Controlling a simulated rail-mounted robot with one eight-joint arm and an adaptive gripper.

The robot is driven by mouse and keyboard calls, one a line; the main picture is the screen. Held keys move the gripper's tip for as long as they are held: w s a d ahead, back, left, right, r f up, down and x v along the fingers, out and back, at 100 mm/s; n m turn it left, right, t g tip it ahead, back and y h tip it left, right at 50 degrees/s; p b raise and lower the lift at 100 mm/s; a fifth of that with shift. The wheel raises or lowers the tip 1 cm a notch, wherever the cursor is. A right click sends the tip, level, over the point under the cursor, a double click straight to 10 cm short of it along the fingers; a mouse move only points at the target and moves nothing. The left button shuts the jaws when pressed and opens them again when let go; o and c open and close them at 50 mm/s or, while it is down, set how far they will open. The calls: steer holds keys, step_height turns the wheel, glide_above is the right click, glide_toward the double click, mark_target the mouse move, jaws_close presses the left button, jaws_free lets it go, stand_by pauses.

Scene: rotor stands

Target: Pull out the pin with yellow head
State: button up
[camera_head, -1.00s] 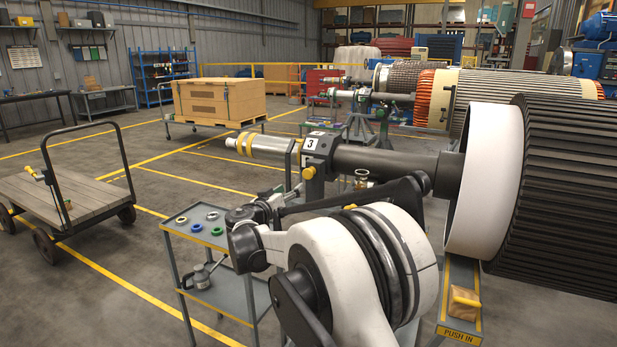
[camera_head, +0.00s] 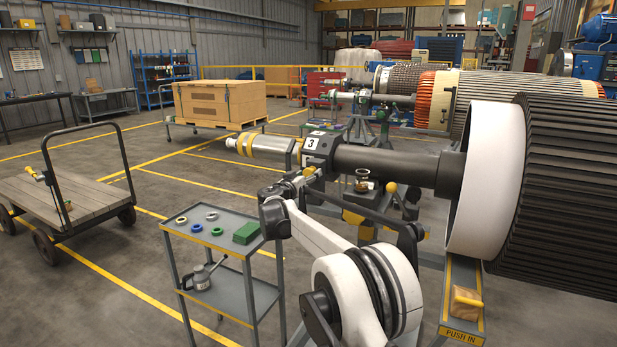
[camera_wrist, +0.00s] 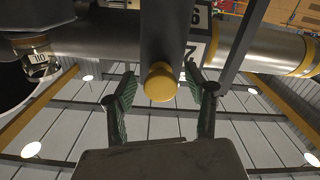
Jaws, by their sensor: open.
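In the wrist view the round yellow head (camera_wrist: 160,82) of a pin sits in the middle, at the lower end of a dark vertical bar. My gripper (camera_wrist: 160,72) is open, with one green-grey finger on each side of the head and gaps showing on both sides. In the head view my gripper (camera_head: 297,184) is small beside the stand marked 3 (camera_head: 318,148), under the shaft. A yellow part (camera_head: 308,171) shows by its tips; I cannot tell whether it is the same head.
The dark rotor shaft (camera_head: 385,163) runs above my gripper. A yellow knob (camera_head: 390,188) stands to the right. A grey cart (camera_head: 215,230) with rings and a green block (camera_head: 246,233) is at front left. A wooden trolley (camera_head: 75,197) stands farther left.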

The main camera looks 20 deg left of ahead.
mark_target(308, 175)
steer(key=shift+w, duration=0.15)
steer(key=shift+c, duration=0.3)
jaws_close()
steer(key=s, duration=0.3)
steer(key=shift+s+a, duration=0.15)
steer(key=shift+s, duration=0.1)
steer(key=shift+f, duration=0.1)
steer(key=shift+o, duration=0.3)
jaws_free()
steer(key=shift+s, duration=0.15)
